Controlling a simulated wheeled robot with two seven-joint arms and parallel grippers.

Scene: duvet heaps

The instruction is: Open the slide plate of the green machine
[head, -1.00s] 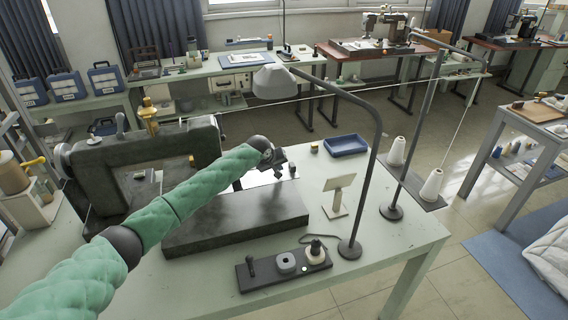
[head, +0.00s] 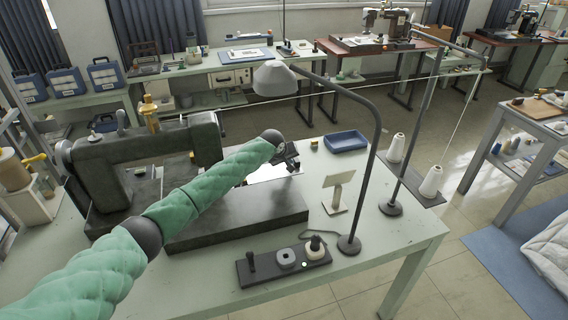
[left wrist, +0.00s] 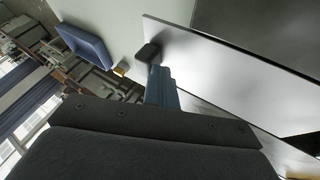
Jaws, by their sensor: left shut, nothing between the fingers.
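The dark green machine (head: 140,160) stands on the pale green table, with a flat dark bed (head: 240,218) in front. The bright slide plate (head: 262,172) lies by the bed's back edge, partly hidden by my left arm. It fills much of the left wrist view (left wrist: 235,72). A small dark block (left wrist: 148,53) shows at the plate's near end. My left gripper (head: 291,156) is shut and empty at the plate's right end. In the left wrist view its blue-grey fingers (left wrist: 161,86) are beside the block; contact is unclear. My right gripper is out of view.
A lamp (head: 374,130) and thread stand (head: 413,130) rise at the right. A blue tray (head: 346,141), a card on a stand (head: 336,195) and a dark accessory strip (head: 283,266) sit on the table (head: 395,238). Open tabletop lies between tray and card.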

